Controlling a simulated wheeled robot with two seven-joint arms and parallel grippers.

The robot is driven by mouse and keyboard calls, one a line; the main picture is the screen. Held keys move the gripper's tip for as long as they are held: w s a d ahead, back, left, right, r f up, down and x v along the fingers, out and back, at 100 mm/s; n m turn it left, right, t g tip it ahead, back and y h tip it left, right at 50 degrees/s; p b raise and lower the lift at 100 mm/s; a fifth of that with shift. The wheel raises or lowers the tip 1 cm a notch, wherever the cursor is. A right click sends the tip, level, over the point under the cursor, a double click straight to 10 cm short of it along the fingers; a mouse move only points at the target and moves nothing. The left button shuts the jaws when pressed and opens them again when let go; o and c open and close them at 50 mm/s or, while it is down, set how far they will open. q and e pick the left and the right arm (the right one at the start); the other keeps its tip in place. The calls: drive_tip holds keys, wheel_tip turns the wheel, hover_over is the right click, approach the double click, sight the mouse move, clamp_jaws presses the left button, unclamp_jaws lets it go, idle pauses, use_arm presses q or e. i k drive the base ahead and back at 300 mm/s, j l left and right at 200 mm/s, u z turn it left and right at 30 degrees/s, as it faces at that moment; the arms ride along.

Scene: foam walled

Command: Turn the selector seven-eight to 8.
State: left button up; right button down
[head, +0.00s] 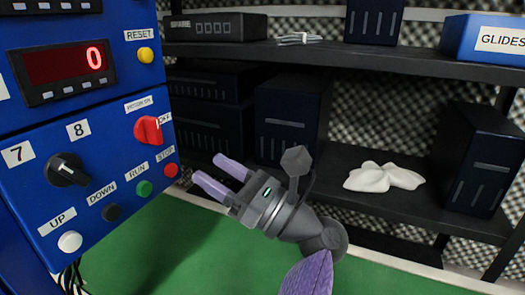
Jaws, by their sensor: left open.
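The selector seven-eight (67,170) is a black knob on the blue panel in the head view, at the left. The label 7 (18,153) is to its upper left and the label 8 (78,130) is above it. The knob's white mark seems to face the upper left, towards the 7 side. My left gripper (207,169) has two lavender fingers, apart and empty. It is to the right of the panel, clear of the knob, with its fingers pointing left towards the panel. My right gripper is not in view.
A red switch (149,130) and the red STOP (171,170), green RUN (144,188), black DOWN (111,212) and white UP (70,241) buttons surround the knob's right and lower sides. A display (64,68) reads 0. Shelves (365,168) with dark boxes stand behind my gripper.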

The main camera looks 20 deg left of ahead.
sight(63, 170)
drive_tip(key=k, duration=1)
